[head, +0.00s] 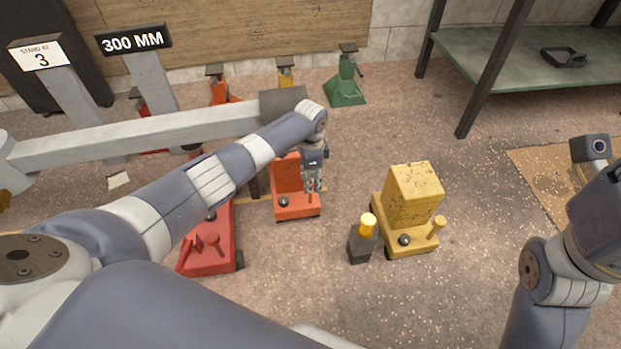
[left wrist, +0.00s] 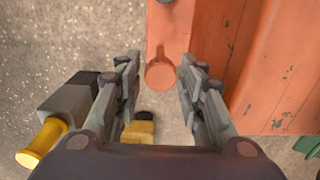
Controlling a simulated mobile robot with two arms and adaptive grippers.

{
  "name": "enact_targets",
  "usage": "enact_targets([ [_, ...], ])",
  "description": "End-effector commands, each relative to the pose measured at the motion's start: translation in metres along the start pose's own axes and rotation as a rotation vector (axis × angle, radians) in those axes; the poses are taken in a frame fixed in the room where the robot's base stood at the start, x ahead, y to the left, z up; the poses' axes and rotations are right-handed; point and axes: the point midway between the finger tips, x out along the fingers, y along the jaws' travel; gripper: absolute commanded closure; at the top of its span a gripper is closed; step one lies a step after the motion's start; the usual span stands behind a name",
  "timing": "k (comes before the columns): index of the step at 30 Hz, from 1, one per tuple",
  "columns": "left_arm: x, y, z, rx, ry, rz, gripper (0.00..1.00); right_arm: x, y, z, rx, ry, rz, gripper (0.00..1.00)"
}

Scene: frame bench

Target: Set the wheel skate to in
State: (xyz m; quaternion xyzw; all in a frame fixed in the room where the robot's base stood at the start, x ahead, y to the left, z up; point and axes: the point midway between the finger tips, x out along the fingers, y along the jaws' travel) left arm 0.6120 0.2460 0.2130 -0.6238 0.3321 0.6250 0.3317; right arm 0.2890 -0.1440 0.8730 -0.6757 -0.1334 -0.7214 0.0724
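An orange wheeled unit (head: 296,208), which looks like the wheel skate, stands on the floor below the beam. My left gripper (head: 314,186) is over its right front side, pointing down. In the left wrist view my left gripper (left wrist: 160,66) is open. An orange peg with a round end (left wrist: 160,74) shows in the gap between its fingertips, with a finger on each side; I cannot tell whether they touch it. The orange body (left wrist: 235,60) lies to the right. My right arm is at the right edge, and its gripper fingers do not show.
A red unit (head: 208,248) stands to the left and a yellow unit (head: 412,205) to the right. A dark block with a yellow top (head: 362,243) stands beside the yellow one. A grey beam (head: 150,132) crosses behind my left arm. Several stands line the back; floor is open at right.

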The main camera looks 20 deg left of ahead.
Motion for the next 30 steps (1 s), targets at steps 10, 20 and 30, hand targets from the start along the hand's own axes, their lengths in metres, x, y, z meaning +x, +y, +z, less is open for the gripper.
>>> enact_targets([
  [10,-0.017,-0.001,-0.001,0.001,0.002,-0.002,0.64,0.0,0.0,0.0,0.0,-0.002,0.001,0.49],
  [20,-0.084,-0.001,-0.001,0.001,0.004,-0.003,0.64,0.0,0.0,0.0,0.0,-0.001,0.0,0.49],
  [30,-0.119,0.0,0.0,0.0,0.0,0.0,0.64,0.0,0.0,0.0,0.0,-0.001,0.0,0.49],
])
